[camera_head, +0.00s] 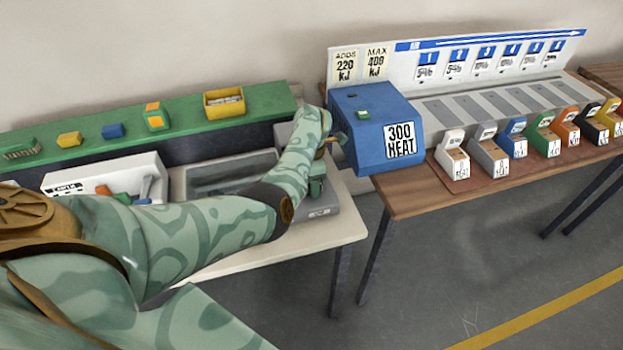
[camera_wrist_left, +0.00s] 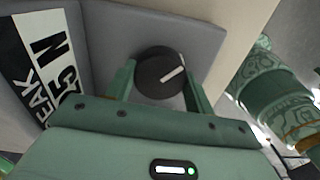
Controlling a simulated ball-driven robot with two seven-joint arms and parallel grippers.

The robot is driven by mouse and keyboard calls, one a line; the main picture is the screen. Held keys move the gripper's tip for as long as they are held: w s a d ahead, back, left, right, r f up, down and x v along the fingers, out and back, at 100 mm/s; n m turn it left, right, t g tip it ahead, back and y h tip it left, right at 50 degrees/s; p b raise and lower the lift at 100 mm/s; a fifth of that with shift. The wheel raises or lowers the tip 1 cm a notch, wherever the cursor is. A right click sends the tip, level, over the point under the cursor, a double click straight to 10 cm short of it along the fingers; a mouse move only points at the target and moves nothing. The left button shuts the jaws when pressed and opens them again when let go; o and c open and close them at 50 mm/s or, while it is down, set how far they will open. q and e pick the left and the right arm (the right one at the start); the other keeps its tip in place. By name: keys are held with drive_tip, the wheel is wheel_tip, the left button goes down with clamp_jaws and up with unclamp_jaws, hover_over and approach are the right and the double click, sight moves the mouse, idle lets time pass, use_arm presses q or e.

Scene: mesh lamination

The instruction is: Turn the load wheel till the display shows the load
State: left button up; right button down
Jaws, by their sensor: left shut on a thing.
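The load wheel (camera_wrist_left: 150,66) is a round dark knob with a white pointer line, on a grey device face (camera_wrist_left: 105,35) in the left wrist view. My left gripper (camera_wrist_left: 160,78) has one finger on each side of the knob and is shut on it. In the head view my left gripper (camera_head: 316,188) is low at the grey device (camera_head: 322,208), and my forearm hides much of it. A black and white panel (camera_wrist_left: 38,65) with large sideways text, partly cut off, is left of the knob. My right gripper is not seen.
A blue box (camera_head: 375,165) marked 300 HEAT stands right of my left wrist on a brown table. Several coloured boxes line that table. A white bin (camera_head: 75,180) with tools and a green shelf (camera_head: 190,115) are at the left. Bare floor lies in front.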

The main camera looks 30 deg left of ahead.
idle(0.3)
use_arm(q)
drive_tip(key=o, duration=1)
wheel_tip(320, 180, up, 16)
drive_tip(key=p, duration=0.7)
drive_tip(key=shift+r, duration=0.2)
